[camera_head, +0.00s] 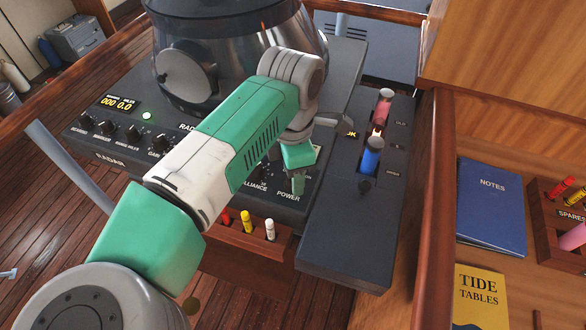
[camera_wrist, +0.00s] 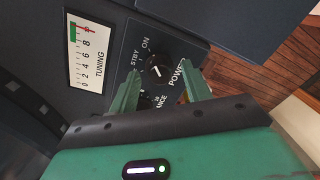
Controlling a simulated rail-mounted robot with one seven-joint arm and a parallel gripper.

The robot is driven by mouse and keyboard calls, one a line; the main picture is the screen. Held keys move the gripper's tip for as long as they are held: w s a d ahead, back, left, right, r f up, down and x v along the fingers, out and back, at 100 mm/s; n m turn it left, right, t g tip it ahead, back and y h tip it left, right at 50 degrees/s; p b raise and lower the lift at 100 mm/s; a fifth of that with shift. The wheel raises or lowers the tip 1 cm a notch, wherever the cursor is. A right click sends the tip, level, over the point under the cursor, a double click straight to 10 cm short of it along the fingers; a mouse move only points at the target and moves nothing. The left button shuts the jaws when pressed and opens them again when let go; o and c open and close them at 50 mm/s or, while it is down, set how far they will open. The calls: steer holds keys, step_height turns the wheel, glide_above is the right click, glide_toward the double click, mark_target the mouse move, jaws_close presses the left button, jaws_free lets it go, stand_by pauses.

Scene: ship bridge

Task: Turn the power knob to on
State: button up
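The power knob (camera_wrist: 158,69) is a round black knob with a small white mark, on the dark radar panel (camera_wrist: 193,52) in the wrist view. The labels STBY and ON stand beside it, and POWER is printed on its other side. The mark's exact direction is too small to tell for sure. My gripper (camera_wrist: 164,73) is open, with one green finger on each side of the knob's near side. I cannot tell whether the fingers touch it. In the head view my gripper (camera_head: 297,178) points down over the panel's right end, hiding the knob above the POWER label.
A tuning meter (camera_wrist: 85,55) is beside the knob, and another knob is partly hidden by my left finger. A wooden rack (camera_head: 250,240) with coloured markers is below the panel.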

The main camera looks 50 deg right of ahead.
step_height(320, 180, up, 8)
steer(key=shift+w+d+f+b, duration=0.1)
steer(key=shift+w+b, duration=0.05)
steer(key=shift+b, duration=0.5)
